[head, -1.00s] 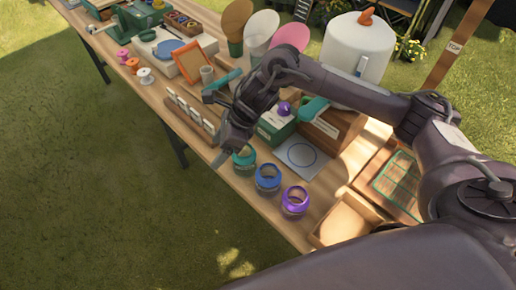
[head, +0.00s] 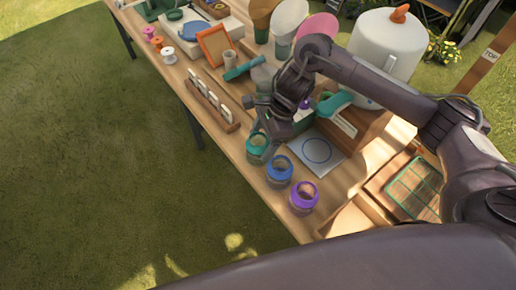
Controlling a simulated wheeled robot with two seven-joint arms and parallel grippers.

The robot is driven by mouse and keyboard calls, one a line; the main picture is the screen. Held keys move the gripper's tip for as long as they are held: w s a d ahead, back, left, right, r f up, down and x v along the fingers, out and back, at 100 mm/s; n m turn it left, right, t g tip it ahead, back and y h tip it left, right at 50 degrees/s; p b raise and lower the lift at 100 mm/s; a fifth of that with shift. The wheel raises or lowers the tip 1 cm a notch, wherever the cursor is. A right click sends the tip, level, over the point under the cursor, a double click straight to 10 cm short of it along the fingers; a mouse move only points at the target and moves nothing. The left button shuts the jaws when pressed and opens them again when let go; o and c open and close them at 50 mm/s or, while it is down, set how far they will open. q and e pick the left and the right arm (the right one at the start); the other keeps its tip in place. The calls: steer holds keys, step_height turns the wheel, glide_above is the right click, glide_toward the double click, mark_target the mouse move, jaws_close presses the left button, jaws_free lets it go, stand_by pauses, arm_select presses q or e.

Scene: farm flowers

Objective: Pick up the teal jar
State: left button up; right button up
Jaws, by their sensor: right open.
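The teal jar (head: 256,157) stands upright near the front edge of the wooden table, leftmost in a row of three jars. The blue jar (head: 279,172) and the purple jar (head: 303,200) stand to its right. My right gripper (head: 262,126) is open, pointing down just above and behind the teal jar's rim. Part of the gripper overlaps the jar in the picture, and I cannot tell if they touch. Nothing shows between its fingers. My left gripper is out of view.
A white card with a blue circle (head: 317,151) lies right of the jars. A wooden rack of white labels (head: 211,105) stands to the left. A white lidded pot (head: 387,45) stands behind. The grass beyond the front table edge is clear.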

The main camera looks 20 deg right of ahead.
steer(key=shift+f, duration=0.2)
steer(key=c, duration=0.9)
steer(key=shift+r, duration=0.1)
